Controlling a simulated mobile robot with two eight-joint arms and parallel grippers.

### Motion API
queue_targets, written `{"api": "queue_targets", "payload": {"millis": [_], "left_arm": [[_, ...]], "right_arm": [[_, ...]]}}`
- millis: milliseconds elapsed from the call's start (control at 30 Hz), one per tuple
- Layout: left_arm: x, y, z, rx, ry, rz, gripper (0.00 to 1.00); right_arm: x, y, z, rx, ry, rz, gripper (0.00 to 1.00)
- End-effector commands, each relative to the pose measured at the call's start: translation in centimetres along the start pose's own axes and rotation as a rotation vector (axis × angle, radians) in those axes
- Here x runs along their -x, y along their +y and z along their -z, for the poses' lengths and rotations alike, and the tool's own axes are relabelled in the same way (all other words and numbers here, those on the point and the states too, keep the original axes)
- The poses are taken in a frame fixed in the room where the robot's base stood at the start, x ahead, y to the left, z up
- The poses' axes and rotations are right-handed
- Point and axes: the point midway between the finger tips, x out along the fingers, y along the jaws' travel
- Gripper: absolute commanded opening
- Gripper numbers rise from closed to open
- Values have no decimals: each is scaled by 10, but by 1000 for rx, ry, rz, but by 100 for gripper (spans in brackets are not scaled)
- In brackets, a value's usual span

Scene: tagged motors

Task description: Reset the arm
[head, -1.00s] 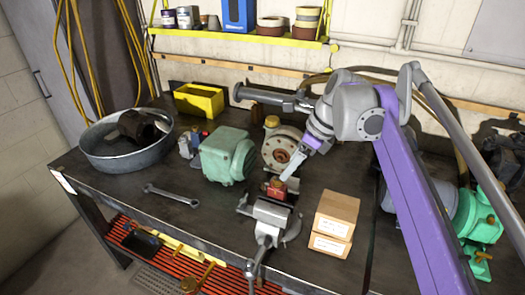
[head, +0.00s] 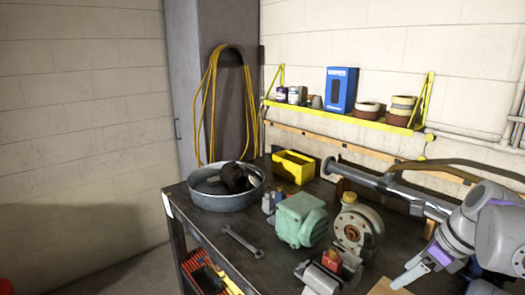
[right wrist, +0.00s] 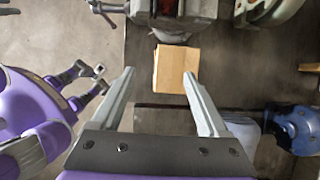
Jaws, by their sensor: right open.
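My right gripper (head: 405,274) is at the lower right of the head view, with its grey finger above the cardboard box (head: 388,288). In the right wrist view the right gripper (right wrist: 160,78) has its two fingers wide apart, with nothing between them. The cardboard box (right wrist: 176,68) shows below and beyond the fingertips. A vise (head: 318,280) with a red block (head: 332,261) stands left of the gripper. A green motor (head: 299,220) and a round grey pump-like unit (head: 358,232) are on the bench.
A metal basin (head: 222,199) holding a dark part, a yellow bin (head: 293,167) and a wrench (head: 241,241) are on the bench (head: 210,232). A yellow shelf (head: 345,117) hangs on the wall above. The floor left of the bench is open.

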Motion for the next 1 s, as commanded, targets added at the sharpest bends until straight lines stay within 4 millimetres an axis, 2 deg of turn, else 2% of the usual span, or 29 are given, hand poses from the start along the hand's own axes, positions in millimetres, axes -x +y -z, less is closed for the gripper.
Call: {"api": "queue_targets", "payload": {"millis": [267, 500, 600, 700, 833, 1000], "left_arm": [[0, 0, 0, 0, 0, 0, 50], [0, 0, 0, 0, 0, 0, 50], [0, 0, 0, 0, 0, 0, 50], [0, 0, 0, 0, 0, 0, 50], [0, 0, 0, 0, 0, 0, 50], [0, 0, 0, 0, 0, 0, 50]], "right_arm": [[-66, 71, 26, 767, 91, 46, 77], [-138, 146, 78, 1635, 212, 69, 77], [-164, 173, 102, 1970, 267, 72, 77], [-184, 192, 122, 2227, 317, 71, 77], [-198, 206, 138, 2427, 359, 68, 77], [-202, 209, 142, 2496, 377, 65, 77]]}}
